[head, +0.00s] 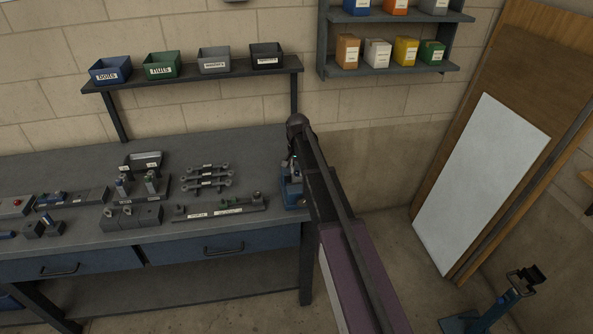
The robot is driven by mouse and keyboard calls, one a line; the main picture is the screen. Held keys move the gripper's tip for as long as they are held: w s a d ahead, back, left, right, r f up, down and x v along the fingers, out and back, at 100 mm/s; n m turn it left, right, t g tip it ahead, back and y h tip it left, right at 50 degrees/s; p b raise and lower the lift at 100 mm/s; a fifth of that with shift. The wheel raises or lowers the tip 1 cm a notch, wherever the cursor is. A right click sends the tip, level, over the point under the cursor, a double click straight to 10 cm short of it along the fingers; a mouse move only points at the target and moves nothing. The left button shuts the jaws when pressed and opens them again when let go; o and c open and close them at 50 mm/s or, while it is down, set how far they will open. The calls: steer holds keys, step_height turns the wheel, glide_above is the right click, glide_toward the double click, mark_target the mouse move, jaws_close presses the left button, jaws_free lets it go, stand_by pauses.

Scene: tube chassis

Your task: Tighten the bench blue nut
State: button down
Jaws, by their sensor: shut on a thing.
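My arm reaches to the right end of the grey workbench (75,169). My gripper (291,164) is small and dark there, just above a blue vise-like fixture (292,194). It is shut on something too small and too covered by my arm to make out. I cannot pick out the blue nut for sure; it may be hidden at this fixture. Several grey wrenches (207,178) lie in a row left of my gripper.
A low dark rail with labels (219,210) lies along the bench front. Bins marked bolts (110,70) and nuts (162,66) stand on the wall shelf. A blue stand (505,300) is on the floor.

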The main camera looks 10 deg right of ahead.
stand_by(0.3)
steer(key=shift+c, duration=2.4)
jaws_free()
